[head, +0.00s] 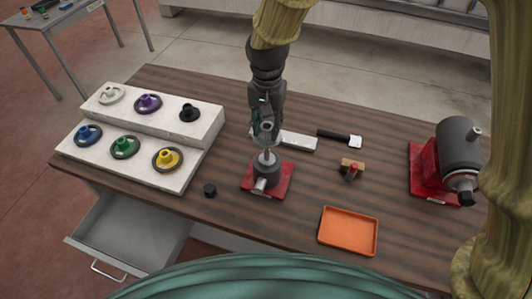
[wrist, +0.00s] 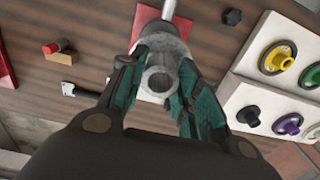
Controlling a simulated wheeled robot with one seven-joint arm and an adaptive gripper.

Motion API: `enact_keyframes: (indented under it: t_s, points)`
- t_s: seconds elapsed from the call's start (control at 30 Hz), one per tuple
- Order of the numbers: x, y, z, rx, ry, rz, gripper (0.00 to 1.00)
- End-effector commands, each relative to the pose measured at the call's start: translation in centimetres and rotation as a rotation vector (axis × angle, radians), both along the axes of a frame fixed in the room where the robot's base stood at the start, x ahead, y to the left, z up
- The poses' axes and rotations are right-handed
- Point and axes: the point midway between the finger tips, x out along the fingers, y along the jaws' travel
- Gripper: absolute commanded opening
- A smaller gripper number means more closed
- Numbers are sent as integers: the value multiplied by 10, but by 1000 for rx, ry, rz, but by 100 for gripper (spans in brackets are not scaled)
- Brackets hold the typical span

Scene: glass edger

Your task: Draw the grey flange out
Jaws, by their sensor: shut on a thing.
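The grey flange (wrist: 160,72) is between the fingers of my gripper (wrist: 164,62), its round bore facing the wrist camera. In the head view my gripper (head: 266,132) is shut on it, above the small machine (head: 267,170) with a dark grey body on a red base (head: 286,188). A thin upright shaft (head: 266,152) shows between the machine body and the gripper. The flange is upright and in line with the shaft. I cannot tell whether the shaft's tip is still inside the bore.
A stepped white rack (head: 203,150) at left holds several coloured flanges. A black knob (head: 209,190), orange tray (head: 348,231), red-topped wooden block (head: 352,169), black-handled tool (head: 340,138) and large grey motor (head: 459,150) stand around. A drawer (head: 130,232) is open at front left.

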Motion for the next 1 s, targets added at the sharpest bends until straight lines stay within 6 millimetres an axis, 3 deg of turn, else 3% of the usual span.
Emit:
enact_keyframes:
  t_s: [0.7, 1.0]
  points:
    - [1, 0, 39, 1, -1, 0, 0]
    - [0, 0, 40, 0, 0, 0, 0]
